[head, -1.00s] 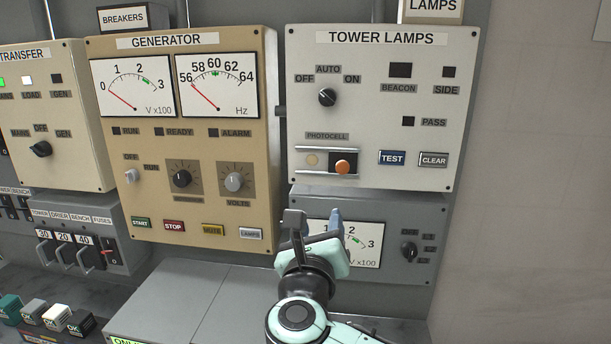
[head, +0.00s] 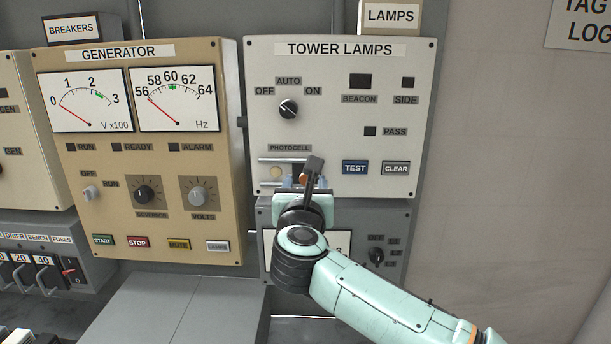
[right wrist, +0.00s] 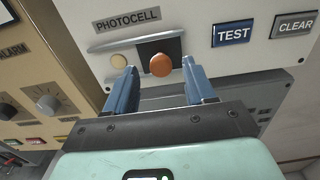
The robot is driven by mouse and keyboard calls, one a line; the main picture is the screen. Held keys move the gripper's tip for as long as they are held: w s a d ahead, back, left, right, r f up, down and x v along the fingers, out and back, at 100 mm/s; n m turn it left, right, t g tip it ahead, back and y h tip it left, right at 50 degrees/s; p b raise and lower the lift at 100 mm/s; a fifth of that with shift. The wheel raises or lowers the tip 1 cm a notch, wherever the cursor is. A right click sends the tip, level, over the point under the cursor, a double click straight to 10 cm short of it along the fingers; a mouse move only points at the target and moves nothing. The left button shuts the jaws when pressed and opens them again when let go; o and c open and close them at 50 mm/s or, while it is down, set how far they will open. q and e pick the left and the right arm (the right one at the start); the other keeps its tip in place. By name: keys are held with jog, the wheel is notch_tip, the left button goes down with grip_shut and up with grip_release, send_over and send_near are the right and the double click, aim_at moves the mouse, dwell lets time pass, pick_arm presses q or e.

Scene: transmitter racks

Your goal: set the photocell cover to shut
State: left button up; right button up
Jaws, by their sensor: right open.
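The photocell cover (right wrist: 147,47) is a dark plate with an orange knob (right wrist: 161,64), set between two horizontal rails on the tower lamps panel (head: 420,120). It sits toward the right of the rails. The pale round photocell (right wrist: 119,61) shows bare to its left, also in the head view (head: 276,172). My right gripper (right wrist: 160,74) is open, its blue fingers on either side of the knob in the wrist view. Whether they touch it I cannot tell. In the head view the right gripper (head: 296,184) partly hides the knob and cover. My left gripper is not in view.
The blue TEST button (head: 355,167) and grey CLEAR button (head: 396,168) are right of the cover. The AUTO selector (head: 288,109) is above. A grey meter panel (head: 385,225) lies below, partly behind my right arm. The generator panel (head: 220,120) stands at left.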

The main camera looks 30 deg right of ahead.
jog(key=shift+x, duration=0.8)
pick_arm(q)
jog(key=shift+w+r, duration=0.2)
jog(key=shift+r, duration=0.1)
pick_arm(e)
jog(key=shift+s, duration=0.1)
grip_shut()
pick_arm(q)
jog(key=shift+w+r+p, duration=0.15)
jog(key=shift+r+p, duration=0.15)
jog(key=shift+p, duration=0.05)
pick_arm(e)
jog(key=w+a, duration=0.1)
jog(key=a, duration=0.1)
jog(key=w+a, duration=0.1)
jog(key=a, duration=0.1)
jog(key=w+a, duration=0.1)
jog(key=shift+w+a, duration=0.2)
jog(key=shift+a, duration=0.2)
jog(key=shift+c, duration=0.3)
grip_release()
jog(key=shift+a, duration=0.1)
jog(key=shift+o, duration=0.3)
jog(key=shift+w, duration=0.15)
